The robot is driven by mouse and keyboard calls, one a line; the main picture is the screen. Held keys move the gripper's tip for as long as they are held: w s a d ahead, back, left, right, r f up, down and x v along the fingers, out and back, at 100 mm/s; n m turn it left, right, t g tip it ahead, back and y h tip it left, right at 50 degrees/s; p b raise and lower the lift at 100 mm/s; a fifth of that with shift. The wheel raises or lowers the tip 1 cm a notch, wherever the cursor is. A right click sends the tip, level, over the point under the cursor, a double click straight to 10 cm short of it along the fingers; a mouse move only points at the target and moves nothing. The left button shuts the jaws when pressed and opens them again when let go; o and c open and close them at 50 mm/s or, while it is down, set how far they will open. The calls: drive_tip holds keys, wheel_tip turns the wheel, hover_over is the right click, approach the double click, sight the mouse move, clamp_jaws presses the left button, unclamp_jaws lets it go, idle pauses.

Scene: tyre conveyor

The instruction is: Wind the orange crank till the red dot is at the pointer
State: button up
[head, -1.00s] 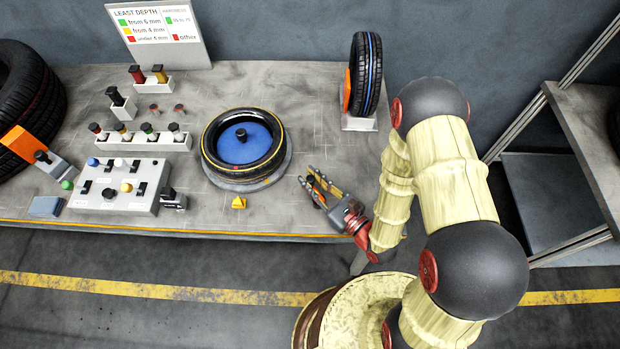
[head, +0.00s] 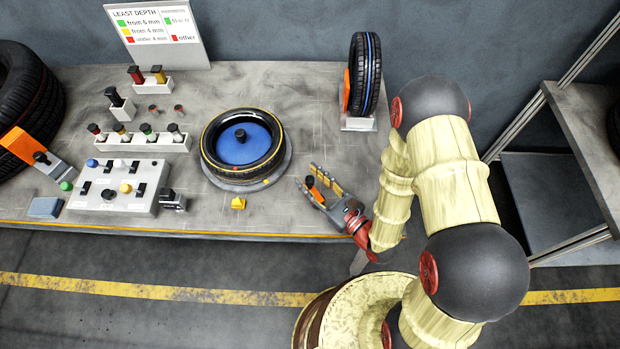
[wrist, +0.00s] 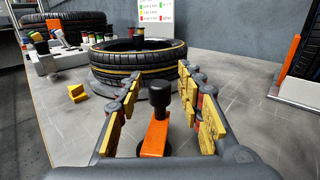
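The tyre (head: 212,165) lies flat on a turntable with a blue centre (head: 245,148). It also shows in the wrist view (wrist: 135,68). A yellow wedge-shaped block (head: 238,203), apparently the pointer, stands in front of the turntable. The orange crank (wrist: 155,138) with its upright black knob (wrist: 160,97) shows in the wrist view. My gripper (wrist: 168,95) is open, its fingers on either side of the knob with gaps. It also shows in the head view (head: 325,186).
A control box (head: 118,188) with buttons and switches and a rack of coloured stamps (head: 142,142) stand to the left. An upright tyre (head: 365,75) stands on a holder at the back right. A chart board (head: 160,35) stands at the back.

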wheel_tip(320, 180, up, 10)
drive_tip(key=shift+f, duration=0.15)
idle(0.3)
drive_tip(key=shift+f, duration=0.15)
idle(0.4)
